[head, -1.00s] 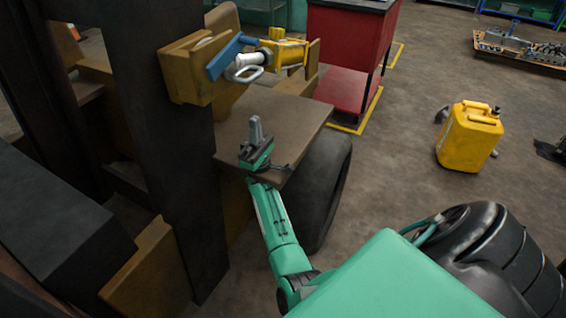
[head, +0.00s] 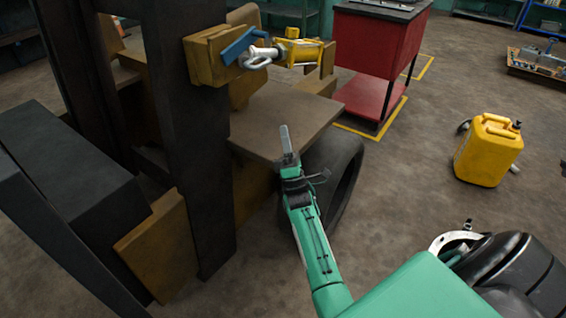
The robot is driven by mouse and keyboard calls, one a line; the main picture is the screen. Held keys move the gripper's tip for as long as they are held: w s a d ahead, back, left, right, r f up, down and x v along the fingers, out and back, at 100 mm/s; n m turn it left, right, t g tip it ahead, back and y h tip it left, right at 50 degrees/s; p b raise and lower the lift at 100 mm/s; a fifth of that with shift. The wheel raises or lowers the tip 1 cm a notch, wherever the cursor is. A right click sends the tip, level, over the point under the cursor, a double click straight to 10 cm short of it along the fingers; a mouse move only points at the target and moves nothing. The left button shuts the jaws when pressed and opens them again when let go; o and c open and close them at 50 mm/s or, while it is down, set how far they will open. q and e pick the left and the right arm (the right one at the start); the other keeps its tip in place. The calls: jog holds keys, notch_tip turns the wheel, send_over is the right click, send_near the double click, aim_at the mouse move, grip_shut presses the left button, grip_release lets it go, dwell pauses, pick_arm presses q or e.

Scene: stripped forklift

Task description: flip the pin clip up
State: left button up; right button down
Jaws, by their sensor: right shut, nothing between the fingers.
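The pin clip, a pale metal loop (head: 258,59), hangs at the silver pin beside a blue bar (head: 239,46) on the forklift's yellow-brown bracket (head: 203,58). The bar and loop are at upper centre, near a yellow cylinder (head: 298,51). The loop looks lowered, slanting down to the left. My right gripper (head: 286,138) is below and slightly right of the loop, clearly apart from it. Its fingers point up, are shut together and look empty. It shows in front of the brown plate. My left gripper is out of view.
The dark mast post (head: 190,140) stands left of my right arm. A flat brown plate (head: 275,115) and a black tyre (head: 335,170) lie behind the gripper. A red cabinet (head: 375,50) and a yellow jerrycan (head: 488,150) stand to the right, with open floor between.

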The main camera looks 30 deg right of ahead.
notch_tip(320, 180, down, 7)
jog(key=a+m+g+y, duration=0.1)
jog(key=a+m+g, duration=0.1)
jog(key=m+g, duration=0.3)
jog(key=shift+s+g+y, duration=0.3)
jog(key=shift+g, duration=0.4)
